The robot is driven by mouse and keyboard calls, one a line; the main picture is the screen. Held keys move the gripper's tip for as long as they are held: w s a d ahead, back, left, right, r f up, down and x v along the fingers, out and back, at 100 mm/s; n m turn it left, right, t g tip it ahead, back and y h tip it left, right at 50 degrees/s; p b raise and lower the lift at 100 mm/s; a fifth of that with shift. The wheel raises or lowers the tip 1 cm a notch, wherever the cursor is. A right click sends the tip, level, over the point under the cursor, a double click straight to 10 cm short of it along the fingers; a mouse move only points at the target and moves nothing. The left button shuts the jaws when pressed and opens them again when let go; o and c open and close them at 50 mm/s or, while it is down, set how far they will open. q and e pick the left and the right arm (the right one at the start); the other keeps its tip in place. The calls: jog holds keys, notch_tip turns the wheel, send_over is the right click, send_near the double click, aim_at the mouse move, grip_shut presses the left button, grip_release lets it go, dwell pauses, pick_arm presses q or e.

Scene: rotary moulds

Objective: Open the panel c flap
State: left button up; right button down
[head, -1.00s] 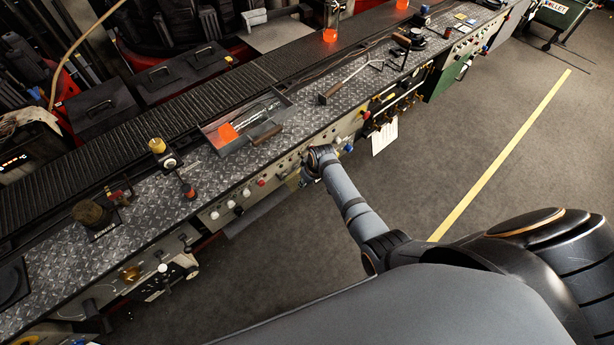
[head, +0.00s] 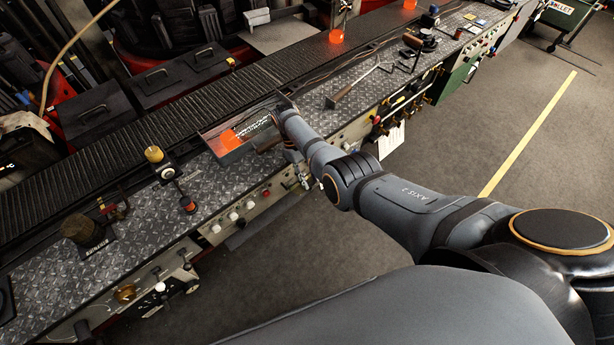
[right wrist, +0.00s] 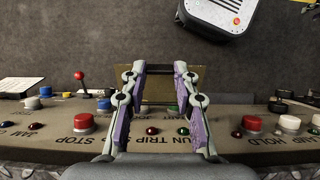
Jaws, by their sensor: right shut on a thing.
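My right gripper (right wrist: 158,78) reaches past the front edge of the control panel (right wrist: 60,148) in the right wrist view. Its two fingers are closed in on an olive-tan flap-like plate (right wrist: 163,88) that spans between them. The plate juts out from the panel's edge over the floor; its hinge and how far it stands open cannot be made out. In the head view the gripper (head: 300,176) is small at the panel front, and my forearm hides part of it. No label "C" is readable. My left gripper is in neither view.
Red stop button (right wrist: 85,122) and red hold button (right wrist: 252,123) flank the gripper, with small indicator lamps between. A red-knobbed lever (right wrist: 80,80) stands at left. In the head view a metal tray (head: 240,128) lies behind my wrist.

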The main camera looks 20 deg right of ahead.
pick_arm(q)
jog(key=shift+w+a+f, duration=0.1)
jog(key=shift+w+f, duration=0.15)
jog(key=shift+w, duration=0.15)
pick_arm(e)
jog(key=shift+a+g, duration=0.1)
jog(key=shift+g, duration=0.2)
jog(key=c, duration=1)
grip_release()
jog(key=shift+w, duration=0.1)
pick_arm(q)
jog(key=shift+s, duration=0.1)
pick_arm(e)
jog(key=shift+w+r, duration=0.15)
jog(key=shift+r, duration=0.1)
jog(key=v, duration=0.7)
